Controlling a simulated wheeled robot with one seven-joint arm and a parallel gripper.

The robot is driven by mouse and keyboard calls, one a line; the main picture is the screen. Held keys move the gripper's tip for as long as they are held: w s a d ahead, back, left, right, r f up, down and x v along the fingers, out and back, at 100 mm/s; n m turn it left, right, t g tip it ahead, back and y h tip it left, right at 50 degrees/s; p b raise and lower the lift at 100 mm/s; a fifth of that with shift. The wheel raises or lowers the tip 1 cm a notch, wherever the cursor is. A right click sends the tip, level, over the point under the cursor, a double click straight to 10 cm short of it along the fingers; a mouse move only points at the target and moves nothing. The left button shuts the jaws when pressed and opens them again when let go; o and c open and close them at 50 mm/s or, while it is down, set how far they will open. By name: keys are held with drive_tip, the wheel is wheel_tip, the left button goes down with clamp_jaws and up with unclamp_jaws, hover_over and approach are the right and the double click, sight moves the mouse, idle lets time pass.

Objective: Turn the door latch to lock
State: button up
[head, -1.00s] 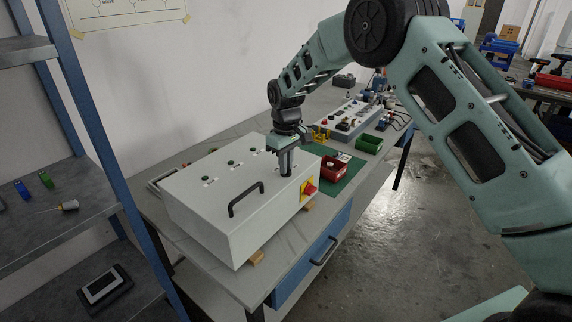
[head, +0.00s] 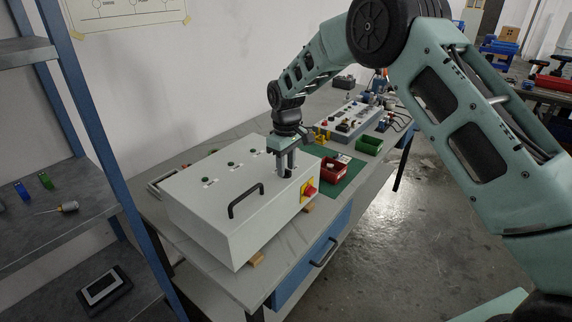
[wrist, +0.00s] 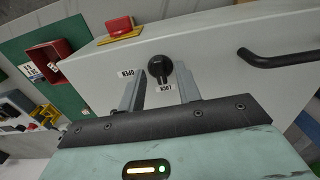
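The door latch (wrist: 160,66) is a black round knob with a grip bar on the light grey cabinet door (wrist: 222,50), in the wrist view. An OPEN label (wrist: 127,72) sits to its left and a LOCK label (wrist: 167,87) just below it, both upside down in this view. The bar seems to point down, near LOCK; its exact angle is unclear. My gripper (wrist: 160,75) is open, one finger on each side of the latch; I cannot tell if they touch it. In the head view my gripper (head: 286,166) points down at the cabinet top and hides the latch.
A black handle (head: 245,200) stands up from the cabinet, and a red knob on a yellow plate (head: 308,190) is on its right side. A red bin (head: 333,169) and a green bin (head: 369,145) stand behind on the bench. A blue-framed shelf (head: 75,90) is at left.

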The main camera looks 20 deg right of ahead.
sight(286, 169)
wheel_tip(286, 169, up, 17)
drive_tip(key=b, duration=0.3)
drive_tip(key=shift+r, duration=0.2)
drive_tip(key=s+a+f+y, duration=0.1)
drive_tip(key=s+a, duration=0.4)
drive_tip(key=s, duration=0.7)
drive_tip(key=s+a+f, duration=0.1)
drive_tip(key=s+a, duration=0.4)
drive_tip(key=s, duration=0.6)
drive_tip(key=s+d+f, duration=0.2)
drive_tip(key=s+f, duration=0.1)
drive_tip(key=s, duration=0.7)
drive_tip(key=s+d+f, duration=0.2)
drive_tip(key=s+f, duration=0.1)
drive_tip(key=s, duration=0.7)
drive_tip(key=shift+f, duration=0.4)
